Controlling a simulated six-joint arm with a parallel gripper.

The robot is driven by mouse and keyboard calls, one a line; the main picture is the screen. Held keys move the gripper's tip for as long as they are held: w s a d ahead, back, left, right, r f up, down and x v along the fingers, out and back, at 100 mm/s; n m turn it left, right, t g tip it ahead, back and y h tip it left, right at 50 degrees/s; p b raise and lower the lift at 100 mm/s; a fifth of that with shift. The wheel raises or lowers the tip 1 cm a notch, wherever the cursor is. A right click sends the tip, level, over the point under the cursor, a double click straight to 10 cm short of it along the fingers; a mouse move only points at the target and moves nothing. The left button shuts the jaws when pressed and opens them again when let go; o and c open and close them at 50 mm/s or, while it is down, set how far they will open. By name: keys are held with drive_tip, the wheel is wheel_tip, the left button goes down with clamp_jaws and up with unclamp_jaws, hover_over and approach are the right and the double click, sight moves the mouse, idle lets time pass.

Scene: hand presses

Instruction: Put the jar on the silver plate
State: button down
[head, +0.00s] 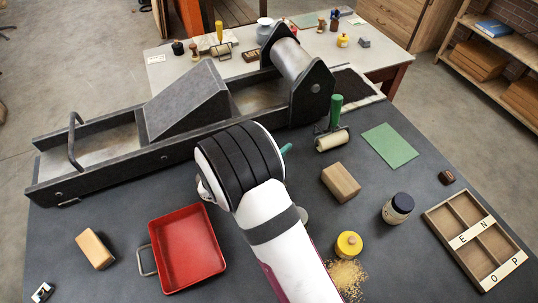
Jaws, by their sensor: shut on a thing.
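A dark jar with a cream label (398,208) stands upright on the dark table at the right, left of a wooden tray. A small yellow-lidded pot (348,245) stands in front of it, beside spilled tan grains. My white arm reaches in from the bottom, and its black-ringed wrist covers the middle of the table. My gripper's fingers are hidden behind that wrist, and so is anything between them. A small teal tip shows just right of the wrist; I cannot tell what it belongs to. A pale round edge (304,216) shows beside my forearm, possibly the silver plate, mostly hidden.
A long metal press (88,157) lies across the back of the table. A red tray (212,272) and a tan block (95,249) are at the left. A wooden block (341,182), green-handled roller (332,141), green sheet (390,146) and compartment tray (437,225) occupy the right.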

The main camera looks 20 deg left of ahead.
drive_tip(key=f, duration=0.2)
drive_tip(key=a+f, duration=0.1)
drive_tip(key=f, duration=0.1)
drive_tip(key=shift+a, duration=0.2)
drive_tip(key=shift+f, duration=0.4)
drive_tip(key=shift+f, duration=0.15)
drive_tip(key=shift+c, duration=0.5)
unclamp_jaws()
